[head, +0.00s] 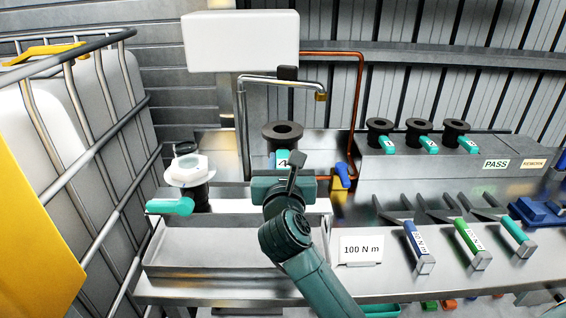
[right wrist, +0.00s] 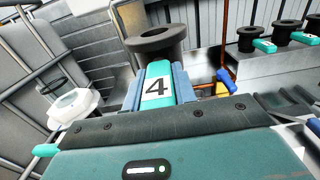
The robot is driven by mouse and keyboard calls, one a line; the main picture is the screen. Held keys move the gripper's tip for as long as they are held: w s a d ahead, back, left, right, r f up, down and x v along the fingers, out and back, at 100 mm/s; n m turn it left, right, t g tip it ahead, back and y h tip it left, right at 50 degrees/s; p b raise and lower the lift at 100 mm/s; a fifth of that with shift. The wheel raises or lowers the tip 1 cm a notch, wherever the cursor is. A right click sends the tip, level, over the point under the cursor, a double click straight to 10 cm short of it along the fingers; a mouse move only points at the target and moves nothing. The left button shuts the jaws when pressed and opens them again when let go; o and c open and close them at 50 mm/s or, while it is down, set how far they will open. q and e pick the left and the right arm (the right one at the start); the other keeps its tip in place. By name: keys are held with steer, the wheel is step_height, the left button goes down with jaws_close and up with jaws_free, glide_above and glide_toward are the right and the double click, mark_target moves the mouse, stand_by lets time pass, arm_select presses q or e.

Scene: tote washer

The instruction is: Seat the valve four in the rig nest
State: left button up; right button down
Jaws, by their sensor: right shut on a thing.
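Valve four is a dark flanged body (head: 282,132) with a teal handle labelled 4. My right gripper (head: 284,172) is shut on that handle. In the right wrist view the blue fingers (right wrist: 158,88) stand on both sides of the handle, with the dark flange (right wrist: 156,40) beyond them. The valve looks about upright, near the metal backing behind the basin. Its lower end is hidden by the gripper, so I cannot tell whether it touches anything. I cannot clearly make out the rig nest. My left gripper is not in view.
A white collar on a dark body (head: 190,172) with a teal handle stands left of the valve. A bent pipe (head: 243,125) and copper tube are close by. A metal basin (head: 160,262) lies in front. Several valves stand on the PASS ledge (head: 440,168). Wrenches lie at right.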

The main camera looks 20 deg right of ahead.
steer(key=shift+f+b, duration=0.75)
steer(key=shift+f, duration=0.15)
arm_select(q)
steer(key=b, duration=0.1)
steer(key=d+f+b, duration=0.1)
steer(key=b, duration=0.1)
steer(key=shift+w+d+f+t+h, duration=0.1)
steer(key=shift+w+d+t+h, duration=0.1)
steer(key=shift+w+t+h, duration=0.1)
arm_select(e)
step_height(320, 180, down, 5)
arm_select(q)
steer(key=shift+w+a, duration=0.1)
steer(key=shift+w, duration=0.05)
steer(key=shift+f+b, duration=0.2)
steer(key=shift+b, duration=0.2)
arm_select(e)
steer(key=shift+f, duration=0.5)
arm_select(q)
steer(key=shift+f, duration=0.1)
arm_select(e)
steer(key=shift+f, duration=0.1)
arm_select(q)
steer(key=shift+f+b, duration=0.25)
steer(key=shift+b, duration=0.1)
arm_select(e)
steer(key=shift+f, duration=0.45)
